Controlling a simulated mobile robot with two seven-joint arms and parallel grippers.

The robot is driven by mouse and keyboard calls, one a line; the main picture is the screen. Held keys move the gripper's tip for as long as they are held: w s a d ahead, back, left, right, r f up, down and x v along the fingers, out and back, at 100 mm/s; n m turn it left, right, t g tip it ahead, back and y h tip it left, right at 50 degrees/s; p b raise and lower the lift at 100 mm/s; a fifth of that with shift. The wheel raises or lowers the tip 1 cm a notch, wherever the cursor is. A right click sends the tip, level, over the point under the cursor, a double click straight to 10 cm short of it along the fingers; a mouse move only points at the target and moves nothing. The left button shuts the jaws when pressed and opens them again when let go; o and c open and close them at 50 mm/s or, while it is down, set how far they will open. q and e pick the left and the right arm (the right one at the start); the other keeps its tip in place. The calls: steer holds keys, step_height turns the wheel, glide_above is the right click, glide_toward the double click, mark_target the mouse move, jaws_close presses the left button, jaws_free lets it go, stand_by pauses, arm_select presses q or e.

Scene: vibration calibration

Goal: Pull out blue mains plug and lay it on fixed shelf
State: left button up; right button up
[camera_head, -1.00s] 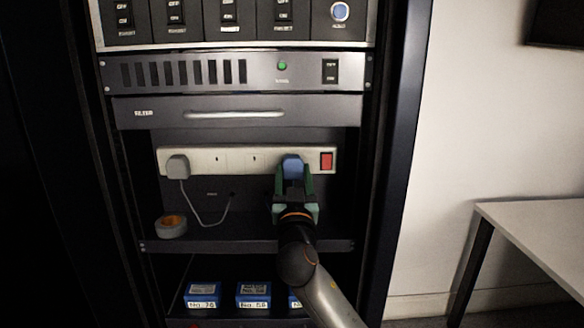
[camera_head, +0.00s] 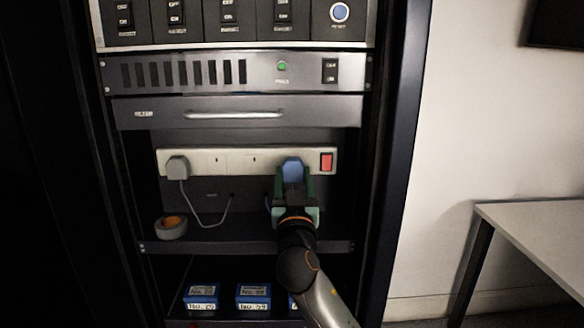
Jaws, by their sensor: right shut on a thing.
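The blue mains plug (camera_head: 292,170) is at the right part of the white socket strip (camera_head: 235,160), left of the red switch. My right gripper (camera_head: 292,180) is shut on the plug, with a finger on each side of it. The plug overlaps the strip in this view, and I cannot tell whether its pins are still in the socket. A bit of blue cable shows left of the gripper. The fixed shelf (camera_head: 250,245) lies below the strip, partly hidden by my right arm. My left gripper is not in view.
A grey plug (camera_head: 177,167) with a grey cable sits at the strip's left end. A tape roll (camera_head: 171,228) lies on the shelf's left. Blue boxes (camera_head: 253,297) stand below. A drawer with a handle (camera_head: 235,115) is above. The shelf's middle is clear.

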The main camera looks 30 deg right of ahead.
mark_target(294, 170)
steer(key=shift+s+a, duration=0.45)
steer(key=shift+s, duration=0.25)
steer(key=shift+s+a, duration=0.4)
steer(key=shift+s, duration=0.3)
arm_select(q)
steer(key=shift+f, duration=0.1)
arm_select(e)
steer(key=s+a+f+n+t+y, duration=0.25)
steer(key=a+f+y, duration=0.2)
steer(key=a, duration=0.25)
steer(key=s+a+f+n+t+y, duration=0.1)
steer(key=s+a+f+n+y, duration=0.3)
steer(key=a+y, duration=0.2)
arm_select(q)
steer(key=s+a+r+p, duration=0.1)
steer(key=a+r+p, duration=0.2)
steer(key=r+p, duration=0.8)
steer(key=p, duration=0.3)
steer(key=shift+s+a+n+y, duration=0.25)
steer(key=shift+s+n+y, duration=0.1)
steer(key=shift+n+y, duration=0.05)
arm_select(e)
steer(key=s, duration=1)
steer(key=shift+a+r, duration=0.3)
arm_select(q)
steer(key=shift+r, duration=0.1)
arm_select(e)
steer(key=shift+g+y, duration=0.25)
steer(key=shift+a, duration=0.1)
